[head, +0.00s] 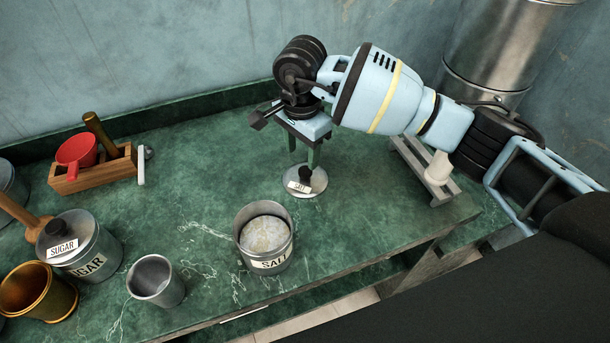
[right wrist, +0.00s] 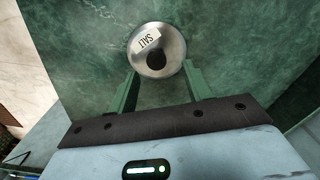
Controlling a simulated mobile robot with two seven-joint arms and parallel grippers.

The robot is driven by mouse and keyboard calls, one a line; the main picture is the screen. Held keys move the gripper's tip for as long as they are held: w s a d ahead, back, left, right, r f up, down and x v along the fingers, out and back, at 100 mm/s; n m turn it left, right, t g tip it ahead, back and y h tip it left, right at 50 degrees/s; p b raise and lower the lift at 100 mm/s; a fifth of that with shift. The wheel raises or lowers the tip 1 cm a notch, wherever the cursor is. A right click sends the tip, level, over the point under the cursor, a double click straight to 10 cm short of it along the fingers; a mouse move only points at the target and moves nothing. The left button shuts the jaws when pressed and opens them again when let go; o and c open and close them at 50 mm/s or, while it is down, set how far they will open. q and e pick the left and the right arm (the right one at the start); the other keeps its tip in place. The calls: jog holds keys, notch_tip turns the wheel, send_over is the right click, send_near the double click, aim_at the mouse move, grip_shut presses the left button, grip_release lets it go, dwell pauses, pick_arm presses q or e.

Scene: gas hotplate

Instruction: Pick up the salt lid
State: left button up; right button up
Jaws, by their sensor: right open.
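The salt lid (head: 303,188) is a round metal disc with a dark knob and a "SALT" label, lying on the green counter apart from its canister. My right gripper (head: 302,160) is open just behind and above it in the head view, fingers pointing down. In the right wrist view the lid (right wrist: 157,50) lies just beyond the tips of the open green fingers (right wrist: 162,85), its knob between their lines; nothing is held. The open salt canister (head: 264,238) stands nearer the front edge, filled with pale salt. My left gripper is not in view.
A sugar canister (head: 90,250) with its lid on, a metal cup (head: 155,281) and a brass pot (head: 38,292) stand at left. A wooden box (head: 95,172) with a red cup is behind them. A grey rack (head: 425,172) is at right. Counter around the lid is clear.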

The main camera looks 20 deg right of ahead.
aim_at(305, 170)
jog(key=shift+s+d+f+p, duration=0.15)
jog(key=shift+d+f+p, duration=0.05)
jog(key=shift+f, duration=1)
jog(key=shift+s+d+f+p, duration=0.1)
jog(key=shift+d+f+p, duration=0.05)
jog(key=shift+f, duration=1.25)
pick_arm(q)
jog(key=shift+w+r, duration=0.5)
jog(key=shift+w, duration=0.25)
pick_arm(e)
jog(key=c, duration=0.9)
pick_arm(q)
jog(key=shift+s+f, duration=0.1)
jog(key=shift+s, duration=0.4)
pick_arm(e)
jog(key=shift+c, duration=0.4)
